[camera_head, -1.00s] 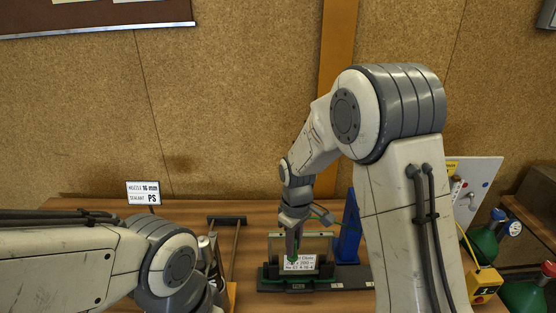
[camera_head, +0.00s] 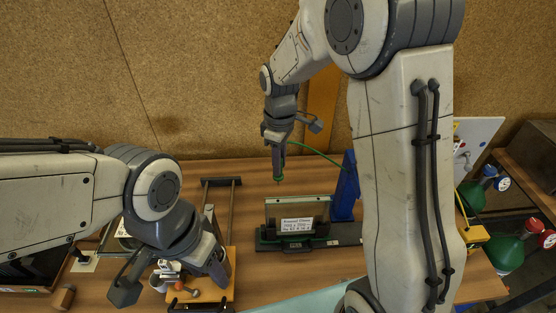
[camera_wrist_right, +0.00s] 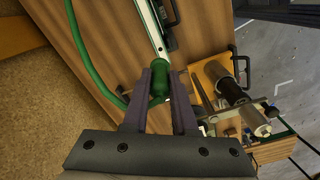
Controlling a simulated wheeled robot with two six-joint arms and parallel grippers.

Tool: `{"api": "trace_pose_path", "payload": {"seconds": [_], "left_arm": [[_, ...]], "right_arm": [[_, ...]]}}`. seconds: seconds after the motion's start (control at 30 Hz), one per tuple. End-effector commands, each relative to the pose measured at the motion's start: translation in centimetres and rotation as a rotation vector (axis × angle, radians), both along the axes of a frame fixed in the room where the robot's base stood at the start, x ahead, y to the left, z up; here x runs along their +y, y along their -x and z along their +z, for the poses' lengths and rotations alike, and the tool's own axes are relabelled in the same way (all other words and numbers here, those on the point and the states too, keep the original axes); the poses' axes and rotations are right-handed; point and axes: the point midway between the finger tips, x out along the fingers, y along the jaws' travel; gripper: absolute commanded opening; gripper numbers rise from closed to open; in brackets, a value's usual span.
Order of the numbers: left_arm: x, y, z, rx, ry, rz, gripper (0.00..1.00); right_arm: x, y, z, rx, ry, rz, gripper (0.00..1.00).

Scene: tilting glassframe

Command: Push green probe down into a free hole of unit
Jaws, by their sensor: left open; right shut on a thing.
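My right gripper (camera_head: 279,178) is shut on the green probe (camera_head: 280,179) and holds it upright, apart from and above the unit (camera_head: 280,211). The unit is a glass pane in a dark holder with a white label in front. In the right wrist view, the green probe (camera_wrist_right: 158,82) sits between the fingers of the right gripper (camera_wrist_right: 160,75), with the unit's long pale edge (camera_wrist_right: 151,25) just beyond it. My left gripper (camera_head: 219,270) is open over a wooden board at the lower left.
A green cable (camera_head: 318,152) runs from the probe toward the blue upright (camera_head: 346,185) right of the unit. Green bottles (camera_head: 506,252) stand at the right.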

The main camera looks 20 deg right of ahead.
Motion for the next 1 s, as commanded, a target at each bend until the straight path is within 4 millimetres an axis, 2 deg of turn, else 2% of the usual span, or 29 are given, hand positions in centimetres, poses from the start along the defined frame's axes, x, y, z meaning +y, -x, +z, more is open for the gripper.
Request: {"api": "trace_pose_path", "payload": {"seconds": [0.53,1.0], "left_arm": [[0.0,0.0,-3.7,0.0,0.0,-0.003,0.5],[0.0,0.0,-3.9,0.0,0.0,-0.004,0.5]], "right_arm": [[0.2,0.0,-5.1,0.001,0.0,0.003,0.0],[0.2,-0.1,-5.6,0.0,0.0,0.003,0.0]]}}
